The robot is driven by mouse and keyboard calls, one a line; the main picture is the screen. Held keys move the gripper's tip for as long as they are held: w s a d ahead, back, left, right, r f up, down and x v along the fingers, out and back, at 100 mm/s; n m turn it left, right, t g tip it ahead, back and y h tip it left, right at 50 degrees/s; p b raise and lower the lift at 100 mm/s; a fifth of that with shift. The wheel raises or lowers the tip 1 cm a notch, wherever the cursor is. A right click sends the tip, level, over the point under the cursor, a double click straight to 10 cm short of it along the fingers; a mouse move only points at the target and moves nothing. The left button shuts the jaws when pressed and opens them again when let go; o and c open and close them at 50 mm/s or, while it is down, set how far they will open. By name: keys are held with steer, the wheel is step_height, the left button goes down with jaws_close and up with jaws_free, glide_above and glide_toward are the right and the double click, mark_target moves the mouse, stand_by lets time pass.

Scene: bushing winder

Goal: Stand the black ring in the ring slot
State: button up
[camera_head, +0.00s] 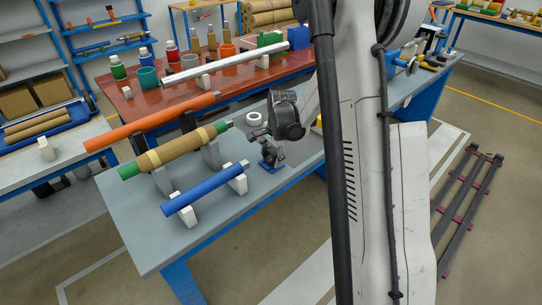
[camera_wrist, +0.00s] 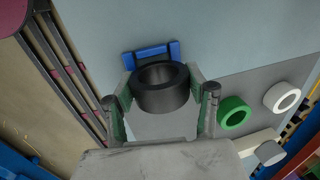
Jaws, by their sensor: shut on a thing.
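The black ring (camera_wrist: 160,99) is between the fingers of my gripper (camera_wrist: 161,87), which is shut on it from both sides. Its hole shows as an oval in the wrist view. I cannot tell whether the ring touches the holder. In the head view my gripper (camera_head: 268,139) is above the blue base (camera_head: 272,168) on the grey-blue table; the ring is hard to make out there.
A green ring (camera_wrist: 235,112) and a white ring (camera_wrist: 282,97) lie right of my gripper on a grey mat. A blue roller (camera_head: 205,189), a brown winding (camera_head: 175,151) and an orange tube (camera_head: 152,121) rest on supports left of my gripper. Bare table (camera_head: 135,215) lies at the front left.

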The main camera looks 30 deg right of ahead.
steer(key=shift+f+b, duration=0.4)
stand_by(0.4)
steer(key=o, duration=1.2)
steer(key=shift+o, duration=0.2)
steer(key=r, duration=0.4)
steer(key=s+r, duration=0.1)
steer(key=r, duration=0.3)
steer(key=s+r, duration=0.1)
steer(key=r, duration=0.2)
steer(key=shift+s+d+r, duration=0.15)
steer(key=shift+d+r, duration=0.1)
steer(key=shift+r, duration=0.15)
